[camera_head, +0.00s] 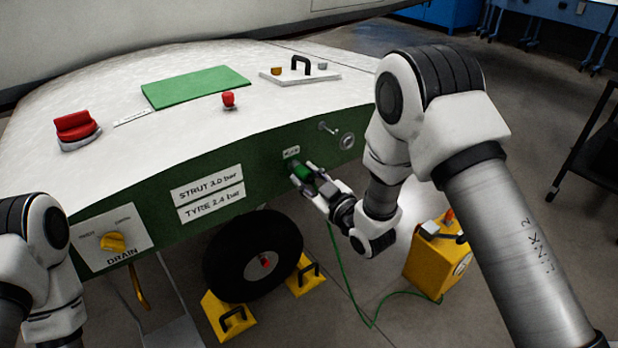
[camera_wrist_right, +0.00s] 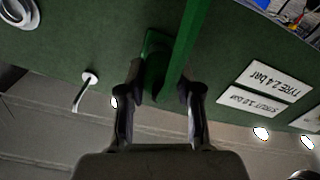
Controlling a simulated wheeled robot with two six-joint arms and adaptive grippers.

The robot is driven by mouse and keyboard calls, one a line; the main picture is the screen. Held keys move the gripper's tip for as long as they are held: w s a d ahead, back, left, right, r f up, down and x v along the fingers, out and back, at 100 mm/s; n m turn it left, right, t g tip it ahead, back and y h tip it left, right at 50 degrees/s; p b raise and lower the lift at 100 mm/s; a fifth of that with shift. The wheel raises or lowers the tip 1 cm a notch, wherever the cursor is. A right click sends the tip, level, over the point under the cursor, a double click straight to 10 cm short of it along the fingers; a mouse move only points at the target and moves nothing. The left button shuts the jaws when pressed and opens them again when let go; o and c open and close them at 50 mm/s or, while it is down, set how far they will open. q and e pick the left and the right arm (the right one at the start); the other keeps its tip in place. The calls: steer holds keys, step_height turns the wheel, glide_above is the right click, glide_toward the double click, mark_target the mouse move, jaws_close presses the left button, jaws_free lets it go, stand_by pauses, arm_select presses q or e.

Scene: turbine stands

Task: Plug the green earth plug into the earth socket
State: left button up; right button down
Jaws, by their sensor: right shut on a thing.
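My right gripper (camera_head: 307,177) is shut on the plug. In the wrist view the plug (camera_wrist_right: 156,82) sits between the two fingers (camera_wrist_right: 160,95), with a green strip running up from it. The earth socket is hidden behind the plug and fingers, so I cannot tell whether the plug is inside it or just in front. A green cable (camera_head: 345,275) hangs below the gripper and runs to a yellow box (camera_head: 437,257). My left arm shows at the left edge; its gripper is out of view.
A metal pin (camera_head: 328,128) and a round fitting (camera_head: 347,141) stick out of the panel to the right. A black wheel (camera_head: 253,252) with yellow chocks (camera_head: 229,316) stands below. A DRAIN plate (camera_head: 115,242) with a yellow knob is at left.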

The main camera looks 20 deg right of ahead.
mark_target(308, 179)
steer(key=shift+w+r, duration=0.2)
steer(key=shift+r, duration=0.15)
steer(key=c, duration=0.7)
jaws_free()
steer(key=shift+w+a, duration=0.1)
steer(key=shift+w, duration=0.05)
steer(key=shift+w+a+f, duration=0.15)
steer(key=shift+w+f, duration=0.1)
steer(key=shift+f, duration=0.1)
steer(key=shift+o, duration=0.7)
steer(key=shift+s, duration=0.2)
steer(key=shift+v, duration=3.6)
